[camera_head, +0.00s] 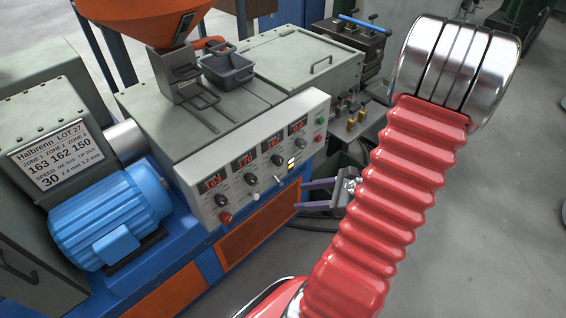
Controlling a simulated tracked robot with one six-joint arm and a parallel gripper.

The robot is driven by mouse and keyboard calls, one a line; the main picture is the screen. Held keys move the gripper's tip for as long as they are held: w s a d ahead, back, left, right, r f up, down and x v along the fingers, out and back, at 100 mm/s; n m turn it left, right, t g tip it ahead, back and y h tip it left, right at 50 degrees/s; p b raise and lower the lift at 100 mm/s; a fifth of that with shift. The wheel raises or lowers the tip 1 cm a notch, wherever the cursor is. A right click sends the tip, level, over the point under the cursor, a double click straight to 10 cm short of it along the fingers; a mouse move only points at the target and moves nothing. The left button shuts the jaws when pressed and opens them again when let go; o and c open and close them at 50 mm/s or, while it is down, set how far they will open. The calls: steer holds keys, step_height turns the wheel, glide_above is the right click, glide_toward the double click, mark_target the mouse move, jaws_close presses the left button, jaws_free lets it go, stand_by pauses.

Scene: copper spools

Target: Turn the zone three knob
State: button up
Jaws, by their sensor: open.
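A pale control panel (262,195) faces me on the front of the machine. My red arm hides the space right of the gripper.
A sign (55,155) at left reads zones 163, 162, 150 and speed 30. A red button (225,217) and a small lever (278,181) stick out near the panel's lower edge. A blue motor (108,215) stands at left. Grey floor (480,230) is clear at right.

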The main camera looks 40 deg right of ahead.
mark_target(281, 162)
steer(key=w+d+r+m+t+h, duration=0.2)
steer(key=w+d+m+t+h, duration=0.1)
steer(key=d+m, duration=0.3)
steer(key=shift+w+d+m, duration=0.2)
steer(key=shift+d+m, duration=0.2)
steer(key=shift+d, duration=0.25)
steer(key=shift+w, duration=0.1)
steer(key=x, duration=1.3)
steer(key=shift+w, duration=0.4)
steer(key=shift+c, duration=0.3)
steer(key=c, duration=1)
